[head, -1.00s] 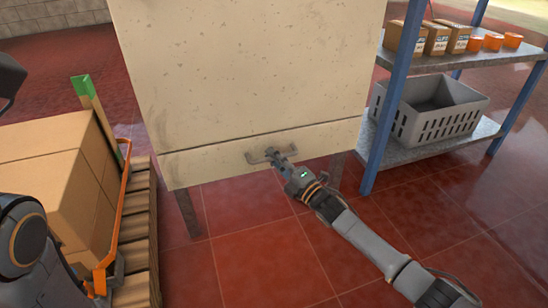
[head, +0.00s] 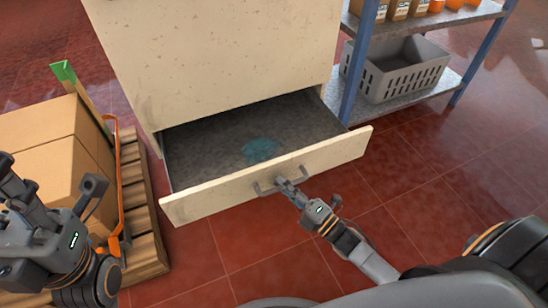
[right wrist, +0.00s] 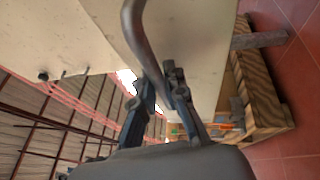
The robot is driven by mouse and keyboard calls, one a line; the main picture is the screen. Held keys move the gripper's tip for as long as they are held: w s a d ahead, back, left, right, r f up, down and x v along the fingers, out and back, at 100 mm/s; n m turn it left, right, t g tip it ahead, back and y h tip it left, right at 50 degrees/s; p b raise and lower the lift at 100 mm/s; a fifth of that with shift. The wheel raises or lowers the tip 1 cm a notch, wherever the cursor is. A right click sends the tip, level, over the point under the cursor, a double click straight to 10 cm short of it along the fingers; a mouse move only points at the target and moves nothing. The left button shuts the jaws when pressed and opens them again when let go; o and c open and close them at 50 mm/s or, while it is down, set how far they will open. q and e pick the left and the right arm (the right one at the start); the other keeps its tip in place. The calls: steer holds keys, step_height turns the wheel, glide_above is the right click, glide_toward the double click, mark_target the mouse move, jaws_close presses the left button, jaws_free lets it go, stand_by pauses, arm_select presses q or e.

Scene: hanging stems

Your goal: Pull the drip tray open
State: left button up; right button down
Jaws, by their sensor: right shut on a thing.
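The drip tray (head: 268,179) is a cream-fronted drawer at the bottom of a cream cabinet (head: 215,55). It stands well out from the cabinet, with its grey inside and a bluish puddle (head: 260,150) showing. My right gripper (head: 287,183) is shut on the tray's grey bar handle (head: 262,187). In the right wrist view the handle (right wrist: 141,35) runs down between the fingers. My left gripper (head: 72,205) is at the left, away from the tray. Its fingers look spread apart with nothing between them.
Cardboard boxes (head: 48,150) sit on a wooden pallet (head: 146,240) at the left, close to the tray's left side. A blue-post shelf (head: 362,60) with a grey crate (head: 402,75) stands at the right. Red tiled floor in front is clear.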

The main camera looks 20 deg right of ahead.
steer(key=shift+s+p, duration=0.45)
steer(key=shift+s, duration=1.3)
steer(key=c, duration=1.4)
jaws_free()
steer(key=shift+o, duration=0.2)
steer(key=v, duration=1.2)
